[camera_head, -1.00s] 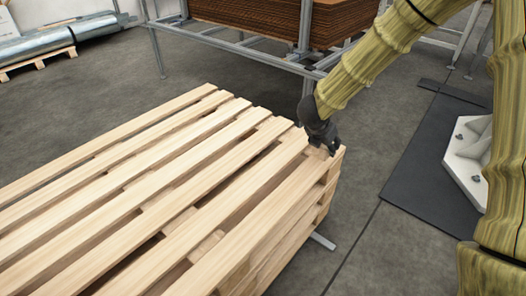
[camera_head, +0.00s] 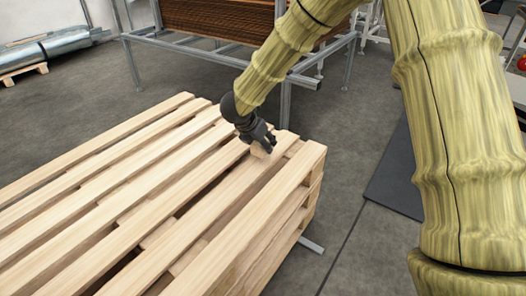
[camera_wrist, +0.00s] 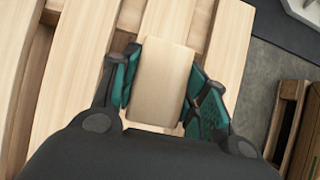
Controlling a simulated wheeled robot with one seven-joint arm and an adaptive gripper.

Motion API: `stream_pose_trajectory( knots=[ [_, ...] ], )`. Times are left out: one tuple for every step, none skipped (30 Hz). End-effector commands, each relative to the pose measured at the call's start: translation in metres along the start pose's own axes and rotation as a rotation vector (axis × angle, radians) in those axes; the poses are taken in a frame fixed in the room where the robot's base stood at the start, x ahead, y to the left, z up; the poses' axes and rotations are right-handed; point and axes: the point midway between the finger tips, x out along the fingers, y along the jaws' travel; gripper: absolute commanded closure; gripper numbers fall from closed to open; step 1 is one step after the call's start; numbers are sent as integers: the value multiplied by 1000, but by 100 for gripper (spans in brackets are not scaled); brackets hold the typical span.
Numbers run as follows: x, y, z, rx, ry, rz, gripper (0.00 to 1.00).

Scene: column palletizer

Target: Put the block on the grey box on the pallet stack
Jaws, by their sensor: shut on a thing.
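My gripper (camera_head: 266,143) is over the far right part of the pallet stack (camera_head: 240,205) in the head view. In the wrist view my gripper (camera_wrist: 160,92) is shut on a pale wooden block (camera_wrist: 163,72), with a green-padded finger on each side of it. In the head view the block (camera_head: 259,151) shows small under the fingers, close to the top slats. I cannot tell whether it touches them. The grey box is not seen in these frames.
A metal frame table (camera_head: 215,48) with stacked brown sheets (camera_head: 225,18) stands behind the stack. A dark mat (camera_head: 398,180) lies on the floor to the right. The slats have gaps between them; the rest of the stack's top is clear.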

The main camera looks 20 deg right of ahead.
Motion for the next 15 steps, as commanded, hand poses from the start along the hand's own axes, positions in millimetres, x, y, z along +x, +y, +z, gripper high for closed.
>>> stream_pose_trajectory(
  knots=[
    [3, 5, -5, -1, 0, 0, 82],
    [9, 3, -8, -1, 0, -2, 82],
    [14, 3, -11, -1, 0, -2, 82],
    [18, 3, -14, -1, 0, -2, 82],
    [22, 3, -16, -1, 0, -2, 82],
    [26, 3, -18, -1, 0, -1, 82],
    [28, 3, -20, -1, 0, -1, 82],
    [29, 3, -20, -1, 0, 0, 82],
    [30, 3, -21, -1, -1, 0, 82],
    [30, 3, -21, -1, -1, 0, 82],
    [30, 3, -21, -1, -1, 1, 82],
    [30, 3, -20, 0, 0, 1, 82],
    [30, 3, -20, 0, 0, 1, 82],
    [29, 3, -20, 0, 0, 0, 82],
    [30, 3, -20, 0, 0, 0, 82]
  ],
)
